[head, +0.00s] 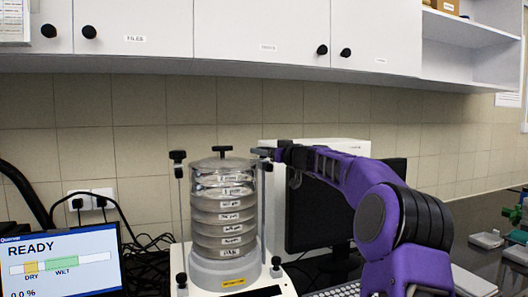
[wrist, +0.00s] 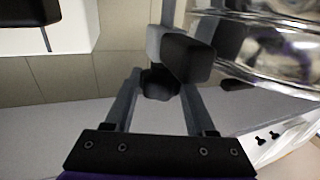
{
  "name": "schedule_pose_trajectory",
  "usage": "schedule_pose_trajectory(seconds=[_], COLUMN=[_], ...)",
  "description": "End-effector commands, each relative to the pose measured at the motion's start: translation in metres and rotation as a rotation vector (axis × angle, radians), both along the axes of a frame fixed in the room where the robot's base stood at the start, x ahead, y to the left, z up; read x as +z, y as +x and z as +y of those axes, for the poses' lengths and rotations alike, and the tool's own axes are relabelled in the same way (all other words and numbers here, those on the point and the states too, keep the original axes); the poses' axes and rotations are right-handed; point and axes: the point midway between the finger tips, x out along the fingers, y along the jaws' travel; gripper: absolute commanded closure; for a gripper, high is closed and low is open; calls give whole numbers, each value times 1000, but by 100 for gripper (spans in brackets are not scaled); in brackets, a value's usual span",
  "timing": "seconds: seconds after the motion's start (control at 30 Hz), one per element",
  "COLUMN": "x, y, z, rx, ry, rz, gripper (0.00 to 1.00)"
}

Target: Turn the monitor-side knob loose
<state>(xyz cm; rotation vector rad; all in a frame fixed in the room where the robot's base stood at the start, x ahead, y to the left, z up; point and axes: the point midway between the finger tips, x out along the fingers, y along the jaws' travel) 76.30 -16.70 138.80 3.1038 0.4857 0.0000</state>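The monitor-side knob is a dark, rounded knob (wrist: 158,83) at the end of the rod nearer the dark monitor (head: 308,215). In the head view it is largely lost against my gripper (head: 268,153). In the wrist view my gripper (wrist: 160,82) has one grey finger on each side of the knob, with no clear gap, so it looks shut on it. A black block (wrist: 188,58) beside the knob hides the right fingertip. The sieve stack (head: 222,215) stands upright below, and its clear wall fills the wrist view's upper right.
The other rod carries a black knob (head: 178,156) left of the stack. A black knob (head: 222,149) tops the lid. A display (head: 62,262) reading READY stands at left. White wall cabinets (head: 255,35) hang above. Small items lie on the counter at right.

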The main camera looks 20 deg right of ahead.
Motion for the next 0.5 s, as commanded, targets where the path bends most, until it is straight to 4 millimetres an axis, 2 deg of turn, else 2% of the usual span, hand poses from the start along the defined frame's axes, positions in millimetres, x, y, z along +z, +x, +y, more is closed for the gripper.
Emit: schedule_pose_trajectory(seconds=[0.03, 0.2, 0.3, 0.5], x=[0, 0, 0, -1], y=[0, 0, 0, 0], z=[0, 0, 0, 1], rx=[0, 0, 0, -13], ry=[0, 0, 0, -1], rz=[0, 0, 0, -1], gripper=[56, 86, 100, 100])
